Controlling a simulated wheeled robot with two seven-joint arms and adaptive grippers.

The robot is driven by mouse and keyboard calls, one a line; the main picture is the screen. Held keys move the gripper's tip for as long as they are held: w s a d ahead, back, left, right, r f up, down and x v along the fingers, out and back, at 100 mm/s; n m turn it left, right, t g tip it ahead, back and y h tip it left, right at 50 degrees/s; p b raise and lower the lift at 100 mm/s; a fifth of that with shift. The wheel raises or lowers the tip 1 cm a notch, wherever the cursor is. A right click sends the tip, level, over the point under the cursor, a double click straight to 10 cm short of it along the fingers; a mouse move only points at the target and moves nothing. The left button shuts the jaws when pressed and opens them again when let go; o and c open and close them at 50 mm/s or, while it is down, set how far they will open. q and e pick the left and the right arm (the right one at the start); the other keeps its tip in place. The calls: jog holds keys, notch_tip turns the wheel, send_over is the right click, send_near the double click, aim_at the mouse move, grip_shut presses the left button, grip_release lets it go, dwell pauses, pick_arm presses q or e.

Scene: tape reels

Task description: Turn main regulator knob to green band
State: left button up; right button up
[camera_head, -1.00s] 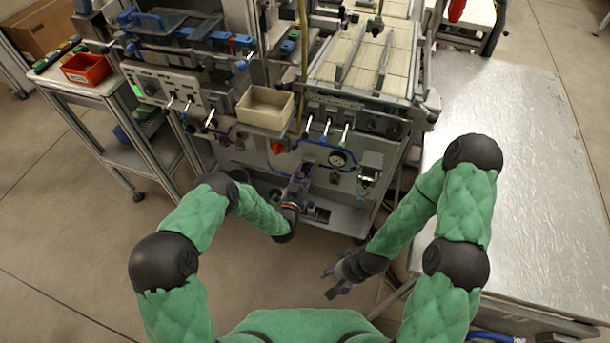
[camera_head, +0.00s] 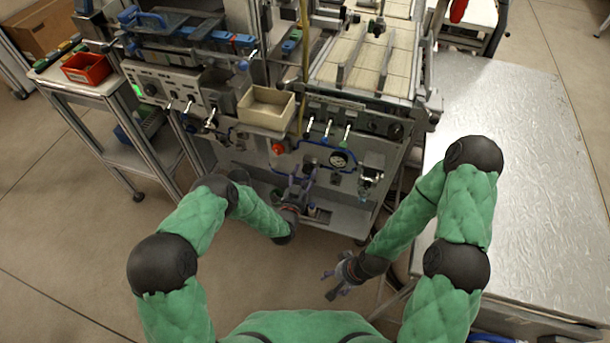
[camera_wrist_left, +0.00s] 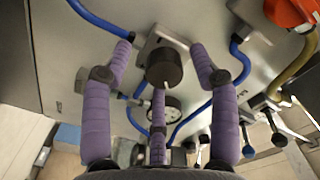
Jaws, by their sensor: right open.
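My left gripper (camera_head: 303,176) is at the grey front panel, below the red knob. In the left wrist view its purple fingers are spread around a dark round knob (camera_wrist_left: 164,68) on a metal block. The two upper fingers stand to either side of it with visible gaps, and the third lies on the opposite side. I take this to be the regulator knob; in the head view the gripper hides it. A gauge (camera_head: 338,158) with a pale face is to the right. No green band can be made out. My right gripper (camera_head: 340,281) is open and empty, low in front of the machine.
Blue hoses (camera_wrist_left: 98,20) run across the panel near the fingers. A red knob (camera_head: 278,148) sits just above my left gripper. Toggle levers (camera_head: 326,128) line the panel's upper edge. A beige bin (camera_head: 265,107) is above. A metal table (camera_head: 520,190) stands right.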

pick_arm(q)
jog(key=shift+r, duration=0.1)
jog(key=shift+s, duration=0.15)
jog(key=v, duration=1.1)
jog(key=shift+s, duration=0.4)
jog(key=shift+a, duration=0.1)
pick_arm(e)
jog(key=shift+c, duration=0.4)
